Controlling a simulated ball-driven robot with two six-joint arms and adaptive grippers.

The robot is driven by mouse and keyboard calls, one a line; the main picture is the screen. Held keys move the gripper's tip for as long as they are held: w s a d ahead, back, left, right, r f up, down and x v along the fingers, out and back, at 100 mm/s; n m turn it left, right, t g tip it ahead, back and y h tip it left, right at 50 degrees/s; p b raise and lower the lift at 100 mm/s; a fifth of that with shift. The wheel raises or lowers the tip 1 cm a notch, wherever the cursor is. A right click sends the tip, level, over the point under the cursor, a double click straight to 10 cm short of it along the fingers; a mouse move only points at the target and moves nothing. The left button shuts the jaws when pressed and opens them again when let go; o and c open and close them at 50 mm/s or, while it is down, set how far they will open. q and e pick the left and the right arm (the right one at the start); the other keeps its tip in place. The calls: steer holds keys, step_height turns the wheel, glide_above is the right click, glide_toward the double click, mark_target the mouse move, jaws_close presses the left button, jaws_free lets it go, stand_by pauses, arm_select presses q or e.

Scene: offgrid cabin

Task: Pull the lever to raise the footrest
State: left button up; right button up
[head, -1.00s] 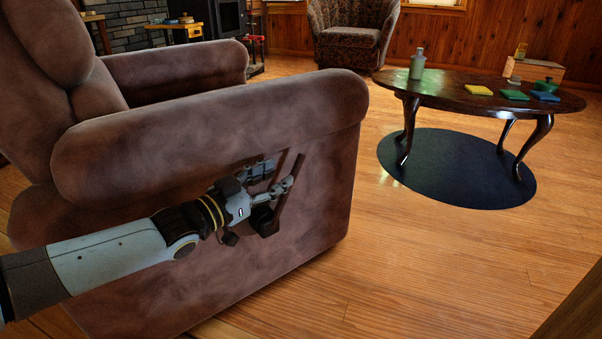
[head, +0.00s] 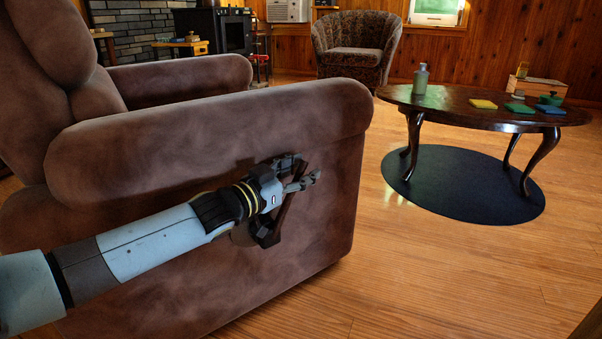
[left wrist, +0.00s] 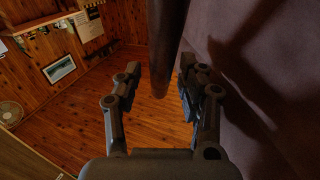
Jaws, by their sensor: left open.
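The brown recliner (head: 200,130) stands at the left, its outer side facing me. A dark lever (head: 284,212) is on that side, partly hidden by my left gripper (head: 301,173). The gripper is open at the lever's upper part. In the left wrist view, the lever (left wrist: 164,45) comes down between the two spread fingers of the gripper (left wrist: 159,72), with gaps visible on both sides. The recliner's side (left wrist: 270,60) is close beside the right-hand finger. No raised footrest shows at the chair's front. My right gripper is out of view.
An oval dark table (head: 450,104) with a bottle (head: 420,79) and several small things stands at the right on a round dark rug (head: 470,190). A patterned armchair (head: 352,52) is behind. The wooden floor (head: 420,265) before the recliner is clear.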

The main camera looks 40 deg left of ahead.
arm_select(q)
jaws_close()
stand_by(0.6)
